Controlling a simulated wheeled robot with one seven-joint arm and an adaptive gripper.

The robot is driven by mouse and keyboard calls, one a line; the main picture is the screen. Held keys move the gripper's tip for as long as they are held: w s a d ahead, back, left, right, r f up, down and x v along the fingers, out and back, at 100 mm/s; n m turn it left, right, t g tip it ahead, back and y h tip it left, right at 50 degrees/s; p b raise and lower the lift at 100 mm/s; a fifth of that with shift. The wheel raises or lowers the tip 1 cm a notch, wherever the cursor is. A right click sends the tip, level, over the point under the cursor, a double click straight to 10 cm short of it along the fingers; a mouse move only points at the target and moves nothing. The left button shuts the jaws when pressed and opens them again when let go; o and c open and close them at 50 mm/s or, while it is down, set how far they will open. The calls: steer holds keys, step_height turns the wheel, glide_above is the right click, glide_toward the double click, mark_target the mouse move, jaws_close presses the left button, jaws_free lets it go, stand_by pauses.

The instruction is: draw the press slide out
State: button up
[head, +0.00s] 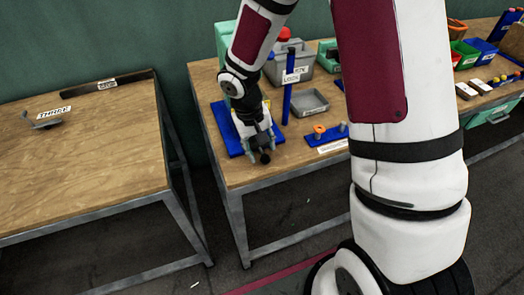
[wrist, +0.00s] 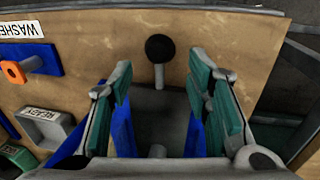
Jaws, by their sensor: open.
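The press has a blue base (head: 225,130) at the left end of the middle table; in the wrist view its blue sides (wrist: 122,135) show partly behind the fingers. A dark grey slide (wrist: 160,112) lies between these sides. A black ball knob (wrist: 160,48) on a short grey stem sticks out at its front edge; it also shows in the head view (head: 265,158). My gripper (head: 262,147) is over the slide's front end, pointing down. In the wrist view my gripper (wrist: 162,80) is open, with the stem and knob between and just beyond its fingertips. Touching cannot be told.
A blue post (head: 288,88) with a label stands right of my gripper, near grey bins (head: 310,102). A blue holder with an orange ring (head: 320,130) sits farther right. The table front beyond the knob is bare wood. A mostly bare table (head: 80,135) stands left, across a gap.

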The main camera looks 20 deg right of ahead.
steer(key=shift+d+f, duration=0.25)
steer(key=shift+f, duration=0.95)
